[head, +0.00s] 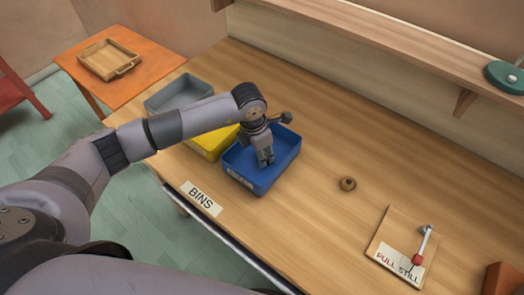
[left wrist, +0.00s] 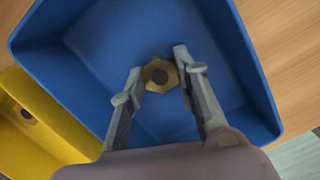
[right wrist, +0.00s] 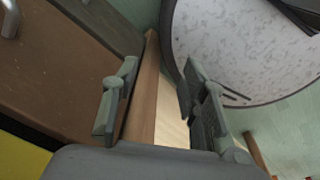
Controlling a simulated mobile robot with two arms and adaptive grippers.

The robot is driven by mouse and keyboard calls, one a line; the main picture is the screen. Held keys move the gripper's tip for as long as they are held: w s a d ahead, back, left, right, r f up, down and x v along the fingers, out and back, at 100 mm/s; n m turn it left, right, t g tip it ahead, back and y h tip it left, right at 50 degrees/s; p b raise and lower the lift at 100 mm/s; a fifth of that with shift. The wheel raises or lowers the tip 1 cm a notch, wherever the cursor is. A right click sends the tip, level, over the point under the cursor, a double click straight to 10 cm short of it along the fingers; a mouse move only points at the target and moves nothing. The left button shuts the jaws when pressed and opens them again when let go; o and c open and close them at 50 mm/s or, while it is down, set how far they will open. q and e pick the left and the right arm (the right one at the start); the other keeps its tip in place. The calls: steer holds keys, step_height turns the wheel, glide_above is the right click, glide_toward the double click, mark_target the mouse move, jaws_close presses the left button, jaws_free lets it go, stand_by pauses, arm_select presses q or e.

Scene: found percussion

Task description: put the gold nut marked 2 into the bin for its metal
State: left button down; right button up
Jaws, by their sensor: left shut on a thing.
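A gold hexagonal nut (left wrist: 159,75) with a dark hole sits between the fingertips of my left gripper (left wrist: 160,76). No number is readable on it. In the head view my left gripper (head: 266,162) points down inside the blue bin (head: 263,187); the nut is hidden there. The left wrist view shows the blue bin's floor and walls (left wrist: 90,75) around the nut. The yellow bin (head: 208,146) stands beside the blue one, and the grey bin (head: 180,90) is beyond it. My right gripper (right wrist: 157,95) shows only in its wrist view, with its fingers apart and empty.
Another brownish-gold nut (head: 348,184) lies on the table right of the bins. A gold-brown piece (left wrist: 25,114) shows in the yellow bin. A board with a red-handled lever (head: 395,245) lies at the front right. A shelf (head: 400,40) runs along the back.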

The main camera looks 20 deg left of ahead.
arm_select(q)
steer(key=shift+f, duration=0.2)
steer(key=c, duration=1.2)
jaws_free()
steer(key=shift+r, duration=0.1)
